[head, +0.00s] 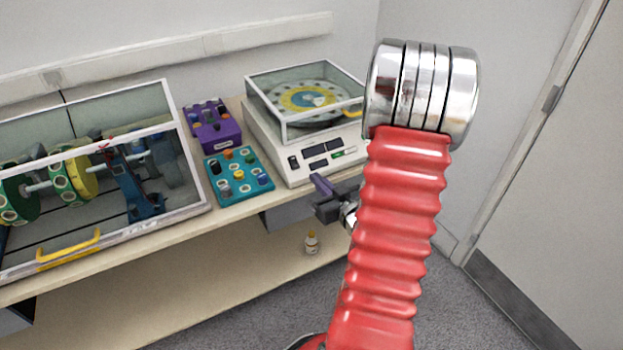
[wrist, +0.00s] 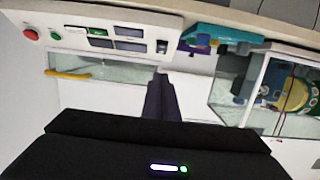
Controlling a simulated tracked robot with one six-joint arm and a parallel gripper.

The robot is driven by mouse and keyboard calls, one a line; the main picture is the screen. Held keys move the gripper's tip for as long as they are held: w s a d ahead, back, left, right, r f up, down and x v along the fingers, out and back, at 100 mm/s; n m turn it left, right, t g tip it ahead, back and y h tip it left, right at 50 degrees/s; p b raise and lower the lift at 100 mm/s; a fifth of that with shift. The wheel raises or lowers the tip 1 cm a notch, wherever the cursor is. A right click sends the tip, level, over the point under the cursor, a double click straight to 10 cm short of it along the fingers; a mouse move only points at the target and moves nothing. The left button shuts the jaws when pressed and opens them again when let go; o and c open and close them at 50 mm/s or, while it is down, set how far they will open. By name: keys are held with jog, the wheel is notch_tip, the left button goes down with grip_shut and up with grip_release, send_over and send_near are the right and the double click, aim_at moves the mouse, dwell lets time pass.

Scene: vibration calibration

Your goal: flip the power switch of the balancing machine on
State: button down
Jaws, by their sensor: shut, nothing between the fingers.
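The balancing machine (head: 262,140) is a white box with a clear lid over a yellow and grey disc, standing on the bench. Its sloped front panel carries a small black rocker switch (head: 293,162) at the left end. In the wrist view the switch (wrist: 162,47) shows right of the displays, slightly beyond my fingertips in the picture. Its on or off position is too small to tell. My gripper (head: 318,184) is shut and empty, in front of the panel's lower edge and apart from the switch. Its dark fingers (wrist: 160,82) point at the panel in the wrist view.
The panel also has displays (wrist: 130,46), a green button (wrist: 55,36) and a red button (wrist: 30,34). Left of the machine are a teal board (head: 213,180) with knobs and a purple box (head: 222,146). A glass-covered rotor rig (head: 206,203) stands farther left.

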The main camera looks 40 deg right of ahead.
send_near(295, 165)
jog(key=w+d+r, duration=0.1)
jog(key=w, duration=0.3)
jog(key=shift+w+d+f, duration=0.35)
jog(key=shift+w+f, duration=0.45)
jog(key=shift+f, duration=0.1)
jog(key=shift+w+f, duration=0.1)
jog(key=shift+f, duration=0.05)
